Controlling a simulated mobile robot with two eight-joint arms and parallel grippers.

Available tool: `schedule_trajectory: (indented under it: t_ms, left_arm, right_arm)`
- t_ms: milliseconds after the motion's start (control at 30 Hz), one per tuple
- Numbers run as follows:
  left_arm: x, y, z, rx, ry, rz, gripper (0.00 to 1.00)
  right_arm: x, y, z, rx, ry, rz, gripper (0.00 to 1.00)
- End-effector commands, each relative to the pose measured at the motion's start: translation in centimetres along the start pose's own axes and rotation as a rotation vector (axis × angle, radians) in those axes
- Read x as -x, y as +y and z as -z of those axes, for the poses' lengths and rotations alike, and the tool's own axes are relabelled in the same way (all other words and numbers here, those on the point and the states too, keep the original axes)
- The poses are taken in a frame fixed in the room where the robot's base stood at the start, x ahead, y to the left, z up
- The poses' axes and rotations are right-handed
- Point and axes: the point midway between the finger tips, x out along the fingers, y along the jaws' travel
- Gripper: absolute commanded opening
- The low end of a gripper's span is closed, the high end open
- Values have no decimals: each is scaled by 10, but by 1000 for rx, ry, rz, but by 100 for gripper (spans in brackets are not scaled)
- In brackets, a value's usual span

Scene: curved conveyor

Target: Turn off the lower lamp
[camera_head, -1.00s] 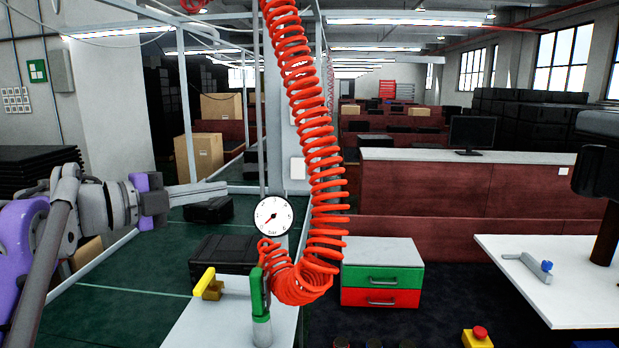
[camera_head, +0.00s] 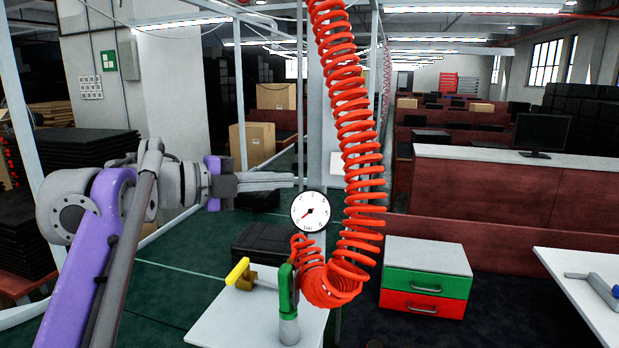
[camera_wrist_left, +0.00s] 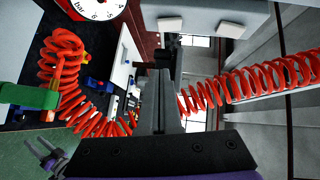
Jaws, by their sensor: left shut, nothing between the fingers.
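My left gripper (camera_head: 291,180) is shut and empty, held out level toward the right, left of a grey column. Its fingers also show in the left wrist view (camera_wrist_left: 160,85). Two white switch-like plates sit on the column. In the wrist view they are the left plate (camera_wrist_left: 170,24) and the right plate (camera_wrist_left: 230,29), both beyond the fingertips and apart from them. In the head view one plate (camera_head: 338,163) is partly hidden behind the red coiled hose. I cannot tell which lamp is the lower one.
The red coiled hose (camera_head: 362,150) hangs in front of the column, close to the gripper. A round bar gauge (camera_head: 310,211) is just below the fingertips. A white table (camera_head: 235,325) with a yellow-handled valve (camera_head: 240,272) and green-handled tool (camera_head: 287,290) stands below.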

Motion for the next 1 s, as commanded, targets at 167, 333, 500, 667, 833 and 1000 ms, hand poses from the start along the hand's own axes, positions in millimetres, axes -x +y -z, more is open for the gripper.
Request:
schedule_trajectory:
  t_ms: [167,333,500,667,833,1000]
  left_arm:
    - [-29,-1,1,-1,6,0,0]
    - [-67,-2,2,-2,6,1,0]
    - [-100,-2,0,-1,4,1,0]
    - [-114,-2,-19,-1,1,1,0]
    - [-122,-1,-26,-1,1,1,0]
    - [-123,0,-28,0,1,0,0]
  right_arm:
    - [2,0,3,0,2,0,50]
    - [5,0,6,0,6,0,50]
    - [9,0,10,0,9,0,50]
    - [13,0,16,0,15,0,50]
    - [15,0,18,0,17,0,50]
    - [14,0,18,0,16,0,50]
